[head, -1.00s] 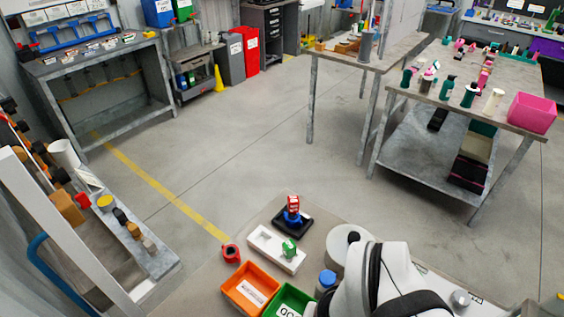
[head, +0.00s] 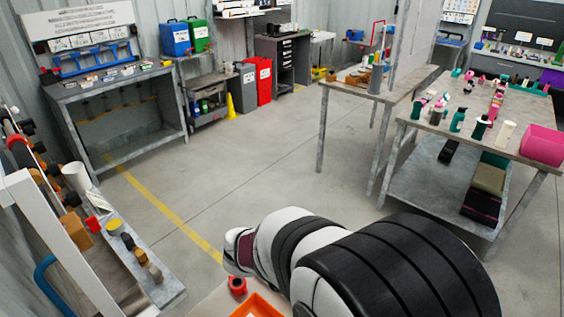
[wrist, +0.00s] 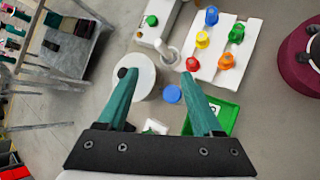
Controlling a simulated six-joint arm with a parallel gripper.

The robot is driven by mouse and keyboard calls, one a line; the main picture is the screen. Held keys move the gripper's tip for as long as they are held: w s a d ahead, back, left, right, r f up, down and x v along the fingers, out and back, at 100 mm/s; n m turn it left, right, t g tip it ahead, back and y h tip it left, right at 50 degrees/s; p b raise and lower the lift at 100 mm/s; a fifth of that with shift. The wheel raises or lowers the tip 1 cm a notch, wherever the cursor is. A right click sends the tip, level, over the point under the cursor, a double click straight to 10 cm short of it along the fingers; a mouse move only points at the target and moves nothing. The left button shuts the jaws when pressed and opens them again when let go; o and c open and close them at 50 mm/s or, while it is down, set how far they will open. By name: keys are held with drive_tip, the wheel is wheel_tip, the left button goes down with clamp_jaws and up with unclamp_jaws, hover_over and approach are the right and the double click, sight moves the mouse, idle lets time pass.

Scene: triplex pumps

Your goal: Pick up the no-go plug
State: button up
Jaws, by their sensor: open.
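No part in view is clearly marked as the no-go plug. A small red piece with a dark opening (head: 237,285) lies near the bottom of the head view, left of my arm; I cannot tell whether it is the plug. My gripper (wrist: 158,75) shows in the wrist view with two teal fingers spread apart and nothing held between them. Below and beyond the fingers are a white round part (wrist: 138,76) and a blue cap (wrist: 172,94). In the head view my arm hides most of the near bench, and the gripper does not show there.
An orange bin (head: 258,306) is partly visible beside the red piece. In the wrist view, a green bin (wrist: 228,112) stands by the right finger. A white board (wrist: 222,75) carries several coloured knobs, next to a white box with a green button (wrist: 152,20).

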drive_tip(key=w+a+f+n+t, duration=0.9)
drive_tip(key=w+a+n, duration=0.45)
drive_tip(key=n, duration=0.25)
drive_tip(key=shift+h, duration=0.3)
drive_tip(key=x, duration=1.6)
drive_tip(key=shift+w+f, duration=0.25)
drive_tip(key=shift+w, duration=0.3)
drive_tip(key=shift+a, duration=0.1)
clamp_jaws()
